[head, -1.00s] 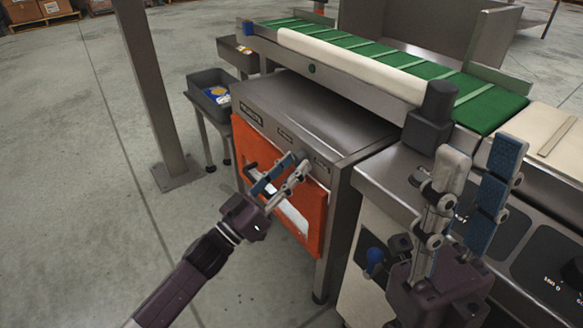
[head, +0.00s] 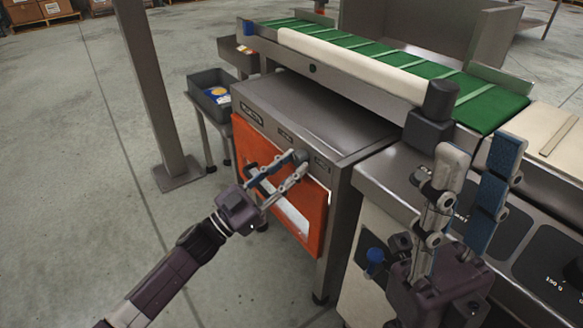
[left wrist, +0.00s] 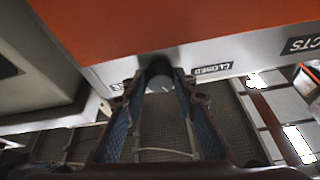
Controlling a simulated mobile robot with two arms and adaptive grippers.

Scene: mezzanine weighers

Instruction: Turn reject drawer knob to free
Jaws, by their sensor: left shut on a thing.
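The reject drawer knob (head: 299,156) is a small dark knob on the upper front of the grey cabinet, above the orange drawer front (head: 316,212). My left gripper (head: 298,163) is shut on it, one finger to each side. In the left wrist view the knob (left wrist: 159,71) sits between the fingertips, and a label reading CLOSED (left wrist: 212,69) is beside it. The other label near the knob is partly hidden by a finger, and the knob's pointing direction cannot be read. My right gripper (head: 482,150) is open and empty above the counter at the right.
A green cleated conveyor belt (head: 400,68) runs above the cabinet. A grey bin (head: 212,92) stands on a stand at the left, near a steel post (head: 153,95). A blue knob (head: 375,255) is on the neighbouring machine's front. The floor at left is clear.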

